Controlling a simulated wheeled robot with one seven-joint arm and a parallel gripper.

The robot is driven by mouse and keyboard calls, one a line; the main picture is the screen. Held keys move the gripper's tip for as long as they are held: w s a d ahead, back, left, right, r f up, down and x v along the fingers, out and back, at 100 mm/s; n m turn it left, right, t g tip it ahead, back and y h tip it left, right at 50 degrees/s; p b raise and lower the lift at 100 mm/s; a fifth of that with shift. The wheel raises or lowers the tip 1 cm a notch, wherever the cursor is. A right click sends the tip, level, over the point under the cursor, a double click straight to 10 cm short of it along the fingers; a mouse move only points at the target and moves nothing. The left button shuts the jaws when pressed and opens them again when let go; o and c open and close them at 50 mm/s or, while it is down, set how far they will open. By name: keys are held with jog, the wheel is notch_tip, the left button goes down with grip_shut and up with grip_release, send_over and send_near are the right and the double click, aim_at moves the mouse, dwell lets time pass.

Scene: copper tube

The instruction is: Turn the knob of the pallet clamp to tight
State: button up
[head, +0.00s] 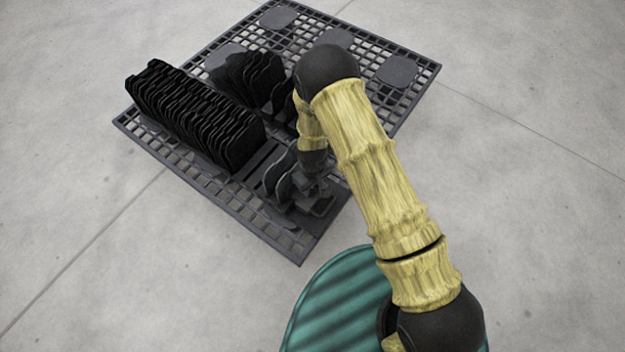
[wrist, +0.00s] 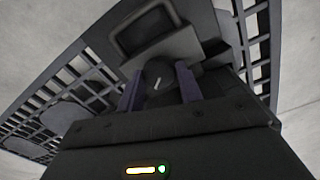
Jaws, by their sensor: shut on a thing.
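The knob (wrist: 159,74) is a dark round cap with a short white mark, tilted a little to the right of upright in the wrist view. My gripper (wrist: 159,86) has one purple-grey finger on each side of the knob and is shut on it. The clamp (wrist: 178,47) is a dark grey block with a raised frame behind the knob. In the head view my gripper (head: 312,188) is low over the pallet's near corner, and my arm and wrist hide the knob there. No tight or loose lettering is readable.
The dark grid pallet (head: 150,135) lies on a concrete floor. A long row of black plates (head: 195,112) stands on its left side, with a shorter group of plates (head: 255,78) behind. Grey curved plates (head: 282,178) stand close left of my gripper. The floor around is clear.

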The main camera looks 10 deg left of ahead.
jog(key=m+p, duration=0.1)
jog(key=m, duration=0.1)
jog(key=m+p, duration=0.1)
jog(key=shift+r+m+p, duration=0.2)
jog(key=shift+m+p, duration=0.2)
jog(key=shift+f+m+p, duration=0.15)
jog(key=shift+m+p, duration=0.75)
jog(key=shift+m, duration=0.6)
jog(key=o, duration=1)
notch_tip(320, 180, up, 17)
jog(key=p, duration=0.6)
